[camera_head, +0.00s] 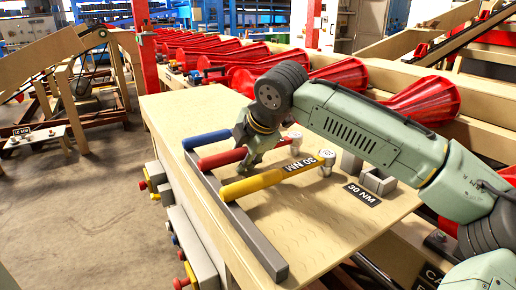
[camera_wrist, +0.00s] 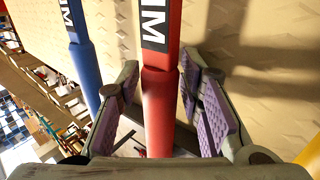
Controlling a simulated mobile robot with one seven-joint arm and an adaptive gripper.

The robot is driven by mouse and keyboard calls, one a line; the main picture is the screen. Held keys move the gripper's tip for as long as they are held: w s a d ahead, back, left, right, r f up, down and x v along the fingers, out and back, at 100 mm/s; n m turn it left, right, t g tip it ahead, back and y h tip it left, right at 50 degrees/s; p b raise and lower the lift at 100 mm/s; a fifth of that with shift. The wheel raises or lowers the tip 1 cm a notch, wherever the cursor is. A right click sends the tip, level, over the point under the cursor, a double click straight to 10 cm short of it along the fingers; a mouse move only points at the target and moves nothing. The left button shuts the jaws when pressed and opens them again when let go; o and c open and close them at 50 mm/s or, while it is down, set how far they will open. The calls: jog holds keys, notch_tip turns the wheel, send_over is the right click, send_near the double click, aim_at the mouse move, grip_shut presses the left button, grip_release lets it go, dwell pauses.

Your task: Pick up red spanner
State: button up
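The red spanner (camera_head: 219,159) lies on the wooden worktop, its handle end over a grey bar (camera_head: 229,208). It lies between the blue spanner (camera_head: 207,140) and the yellow spanner (camera_head: 252,184), which is marked 30 NM. My gripper (camera_head: 252,163) is down at the red spanner and hides part of its shaft in the head view. In the wrist view, the red handle (camera_wrist: 158,105) runs between the purple-padded fingers of my gripper (camera_wrist: 160,110). The fingers are apart, with gaps showing beside the handle. The blue spanner (camera_wrist: 84,62) passes just outside the left finger.
A 30 NM label (camera_head: 361,194) and a grey square holder (camera_head: 378,181) are on the worktop (camera_head: 320,233) at right. Red cones (camera_head: 425,100) line the conveyor behind. The worktop's front right is mostly clear.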

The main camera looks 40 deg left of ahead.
jog(key=shift+c, duration=0.3)
grip_shut()
jog(key=shift+r, duration=0.1)
